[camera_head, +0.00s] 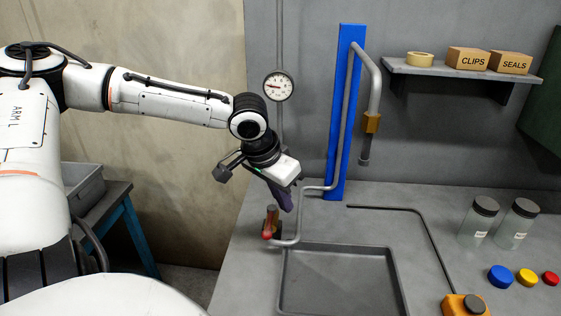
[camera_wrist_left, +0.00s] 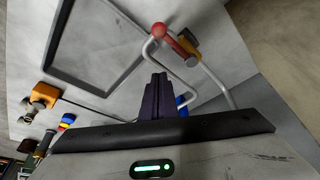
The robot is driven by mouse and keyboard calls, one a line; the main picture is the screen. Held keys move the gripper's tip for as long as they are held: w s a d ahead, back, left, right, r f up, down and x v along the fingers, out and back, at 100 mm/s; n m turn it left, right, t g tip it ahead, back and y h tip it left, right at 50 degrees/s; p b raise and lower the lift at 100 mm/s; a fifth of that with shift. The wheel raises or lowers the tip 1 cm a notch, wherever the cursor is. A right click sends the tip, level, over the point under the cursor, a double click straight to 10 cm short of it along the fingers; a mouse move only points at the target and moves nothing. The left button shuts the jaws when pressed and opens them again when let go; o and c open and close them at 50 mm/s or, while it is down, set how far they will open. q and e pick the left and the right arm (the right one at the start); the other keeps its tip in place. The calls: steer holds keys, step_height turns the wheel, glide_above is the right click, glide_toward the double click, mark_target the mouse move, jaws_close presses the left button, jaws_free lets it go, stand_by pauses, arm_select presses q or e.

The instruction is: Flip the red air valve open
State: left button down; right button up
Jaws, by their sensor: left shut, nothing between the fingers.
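The red air valve (camera_head: 271,222) is a short lever with a red ball end, on a brass body beside a grey pipe at the left of the bench. In the left wrist view the red lever (camera_wrist_left: 172,38) shows at the top centre, with its brass body (camera_wrist_left: 190,42) next to it. My left gripper (camera_head: 288,207) has dark purple fingers and is shut and empty. It points down close to the right of the valve; I cannot tell whether it touches. In the left wrist view its fingers (camera_wrist_left: 157,80) stand below the lever in the picture, apart from it. My right gripper is not in view.
A grey pipe (camera_head: 300,232) bends past the valve to a blue post (camera_head: 346,110). A shallow tray (camera_head: 284,285) is recessed in the bench. A gauge (camera_head: 279,86) is on the wall. Jars (camera_head: 478,222) and coloured lids (camera_head: 501,276) stand at the right.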

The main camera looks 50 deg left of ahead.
arm_select(q)
steer(key=shift+s+a+r+p, duration=0.2)
steer(key=shift+r, duration=0.7)
steer(key=shift+s+a+r+p, duration=0.2)
steer(key=shift+a+r, duration=0.05)
steer(key=shift+r, duration=0.65)
steer(key=shift+s+a+r+p, duration=0.2)
steer(key=shift+r, duration=0.7)
